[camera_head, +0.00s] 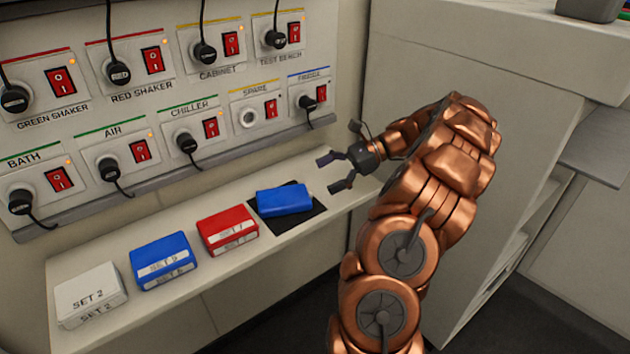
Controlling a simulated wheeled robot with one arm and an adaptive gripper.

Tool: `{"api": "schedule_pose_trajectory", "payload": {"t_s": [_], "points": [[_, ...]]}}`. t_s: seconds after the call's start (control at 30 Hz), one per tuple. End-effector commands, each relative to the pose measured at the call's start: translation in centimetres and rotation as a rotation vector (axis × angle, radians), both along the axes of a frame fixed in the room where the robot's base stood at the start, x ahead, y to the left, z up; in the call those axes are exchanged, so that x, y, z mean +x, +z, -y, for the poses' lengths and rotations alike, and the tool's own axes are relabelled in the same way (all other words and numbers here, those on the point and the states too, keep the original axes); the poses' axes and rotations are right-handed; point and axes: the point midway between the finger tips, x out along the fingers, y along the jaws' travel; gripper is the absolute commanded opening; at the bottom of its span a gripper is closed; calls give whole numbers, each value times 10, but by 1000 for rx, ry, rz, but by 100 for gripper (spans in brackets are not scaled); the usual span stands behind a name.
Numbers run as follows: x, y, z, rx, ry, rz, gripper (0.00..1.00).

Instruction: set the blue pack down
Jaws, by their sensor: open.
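An unlabelled blue pack (284,200) lies flat on a black mat (300,219) at the right part of the white shelf.
A red pack (228,230) and a white pack marked SET 2 (90,294) share the shelf (205,280). Behind it is a wall panel (200,90) with red switches, plugs and hanging cables. A grey cabinet (440,70) stands at the right.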

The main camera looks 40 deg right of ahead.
Motion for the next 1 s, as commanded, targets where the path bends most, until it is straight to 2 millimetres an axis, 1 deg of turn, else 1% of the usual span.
{"api": "schedule_pose_trajectory", "payload": {"t_s": [0.23, 0.3, 0.37, 0.47, 0.5, 0.57, 0.6, 0.67, 0.7, 0.8, 0.87, 0.9, 1.0], "points": [[-3, 3, 4, 1, 3, -1, 100], [-2, 4, 0, -4, 11, 3, 100], [1, 6, -9, -15, 34, 8, 100], [6, 15, -38, -54, 109, 30, 100], [8, 18, -54, -76, 152, 41, 100], [9, 24, -80, -115, 223, 62, 100], [8, 28, -99, -142, 275, 75, 100], [5, 31, -125, -180, 349, 96, 100], [3, 33, -141, -211, 397, 112, 100], [-8, 36, -181, -276, 524, 147, 100], [-17, 38, -202, -317, 598, 170, 100], [-24, 37, -216, -343, 648, 183, 100], [-42, 37, -246, -413, 770, 224, 100]]}}
